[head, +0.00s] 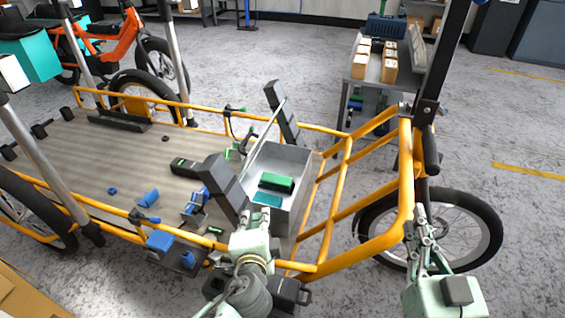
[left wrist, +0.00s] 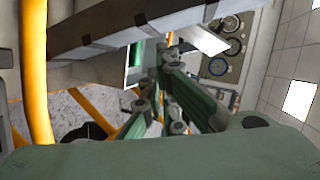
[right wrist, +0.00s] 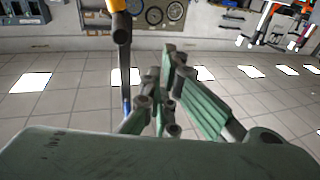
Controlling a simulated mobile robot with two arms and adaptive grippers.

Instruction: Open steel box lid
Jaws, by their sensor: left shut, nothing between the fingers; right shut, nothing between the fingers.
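The steel box (head: 293,158) sits on the orange cargo bike's deck and is open at the top. A green item (head: 276,182) and a teal item (head: 267,199) lie inside. A thin panel that looks like its lid (head: 264,132) stands raised and tilted at the box's left side, seen nearly edge-on. My left gripper (head: 254,214) is shut and empty by the box's near left corner; I cannot tell whether it touches the box. Its shut fingers show in the left wrist view (left wrist: 168,92). My right gripper (head: 421,222) is shut and empty, right of the bike frame, away from the box.
Dark blocks (head: 224,183) and blue parts (head: 148,196) lie on the deck (head: 90,165). A cart with cartons (head: 374,70) stands behind.

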